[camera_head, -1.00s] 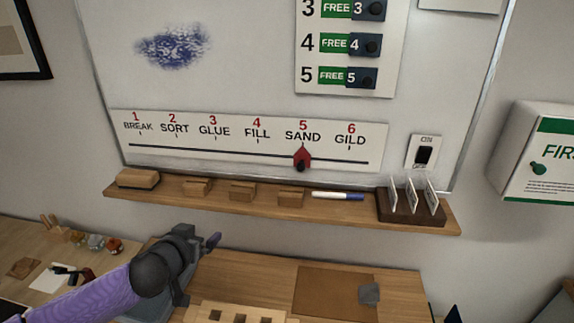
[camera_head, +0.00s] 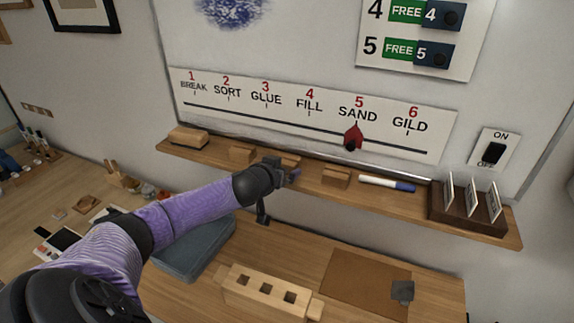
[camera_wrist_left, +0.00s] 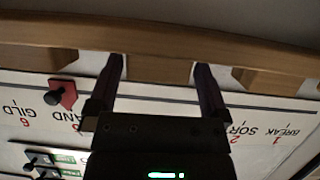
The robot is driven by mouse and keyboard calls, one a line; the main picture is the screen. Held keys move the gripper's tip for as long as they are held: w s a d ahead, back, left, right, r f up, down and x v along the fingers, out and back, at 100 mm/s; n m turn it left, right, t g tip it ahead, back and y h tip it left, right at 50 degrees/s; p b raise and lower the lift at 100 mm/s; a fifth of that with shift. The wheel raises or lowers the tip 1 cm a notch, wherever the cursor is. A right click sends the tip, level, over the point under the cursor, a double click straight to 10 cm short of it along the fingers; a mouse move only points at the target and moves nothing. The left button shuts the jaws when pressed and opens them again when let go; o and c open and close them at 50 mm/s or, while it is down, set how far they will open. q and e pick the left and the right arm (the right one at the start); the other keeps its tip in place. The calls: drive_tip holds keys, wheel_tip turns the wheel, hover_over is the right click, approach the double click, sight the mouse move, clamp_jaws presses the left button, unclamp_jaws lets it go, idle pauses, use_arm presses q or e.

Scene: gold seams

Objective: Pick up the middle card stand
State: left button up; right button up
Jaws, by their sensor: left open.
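The middle card stand (camera_head: 291,160) is a small wooden block on the wall ledge, partly hidden by my left gripper (camera_head: 285,174) in the head view. In the left wrist view, which looks upside down, the middle stand (camera_wrist_left: 155,69) shows between the two dark fingertips of my open left gripper (camera_wrist_left: 159,73). One fingertip is at each end of the block; I cannot tell whether they touch it. The left card stand (camera_head: 241,153) and the right card stand (camera_head: 336,177) sit on either side along the ledge. My right gripper is not in view.
The wooden ledge (camera_head: 414,207) also carries a larger wooden block (camera_head: 188,138), a marker (camera_head: 386,183) and a dark rack with white cards (camera_head: 468,212). A red slider (camera_head: 353,137) is on the board above. Below is a workbench with a slotted wooden block (camera_head: 266,291).

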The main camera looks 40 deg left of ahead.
use_arm(q)
drive_tip(key=shift+w+f, duration=0.1)
drive_tip(key=shift+w, duration=0.2)
drive_tip(key=c, duration=1)
